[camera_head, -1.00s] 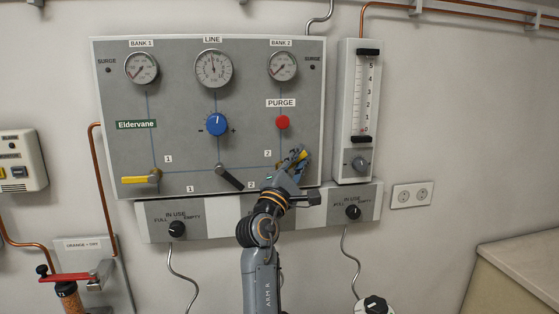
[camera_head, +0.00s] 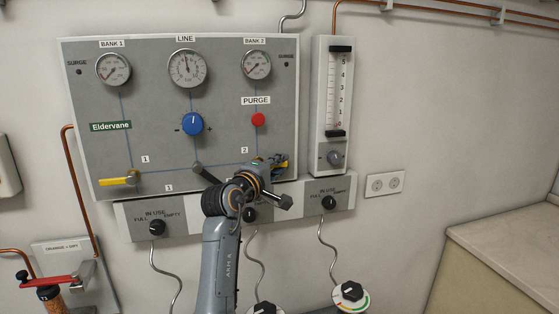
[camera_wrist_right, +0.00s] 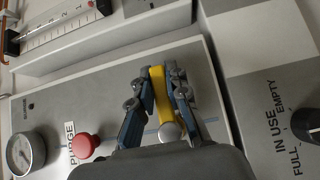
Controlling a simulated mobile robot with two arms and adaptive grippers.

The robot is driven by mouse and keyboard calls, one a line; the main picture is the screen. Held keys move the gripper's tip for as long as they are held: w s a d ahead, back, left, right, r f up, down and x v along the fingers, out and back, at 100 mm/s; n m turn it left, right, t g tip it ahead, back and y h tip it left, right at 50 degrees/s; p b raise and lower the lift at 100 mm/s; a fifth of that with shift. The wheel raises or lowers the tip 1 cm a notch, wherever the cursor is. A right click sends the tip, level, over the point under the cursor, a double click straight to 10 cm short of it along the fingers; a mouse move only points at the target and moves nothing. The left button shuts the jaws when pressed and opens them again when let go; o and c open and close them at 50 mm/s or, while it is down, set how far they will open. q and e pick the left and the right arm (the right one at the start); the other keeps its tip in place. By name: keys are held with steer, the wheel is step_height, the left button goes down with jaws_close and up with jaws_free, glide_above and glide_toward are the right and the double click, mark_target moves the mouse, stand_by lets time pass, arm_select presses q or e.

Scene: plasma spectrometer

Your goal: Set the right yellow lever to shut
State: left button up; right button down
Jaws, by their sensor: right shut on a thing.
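The right yellow lever (camera_wrist_right: 157,92) is on the grey panel (camera_head: 81,130), at its lower right below BANK 2. In the right wrist view it runs from its round grey pivot between my right gripper's fingers (camera_wrist_right: 160,76). The fingers are shut on it, one on each side. The lever points to the panel's right, close to level, with a slight upward tilt. In the head view my right gripper (camera_head: 279,161) covers most of it and the pivot is hidden. The left yellow lever (camera_head: 114,182) points left, level. My left gripper is not in view.
A red PURGE button (camera_head: 258,120) and blue knob (camera_head: 192,124) sit above on the panel. A black selector lever (camera_head: 205,173) is just left of my arm. A flowmeter (camera_head: 331,90) stands at right. A strip with black IN USE knobs (camera_head: 329,203) runs below.

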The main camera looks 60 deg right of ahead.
steer(key=shift+f, duration=0.1)
stand_by(0.3)
steer(key=c, duration=1.3)
jaws_free()
steer(key=a, duration=0.7)
steer(key=shift+s+a, duration=0.2)
steer(key=shift+s, duration=0.1)
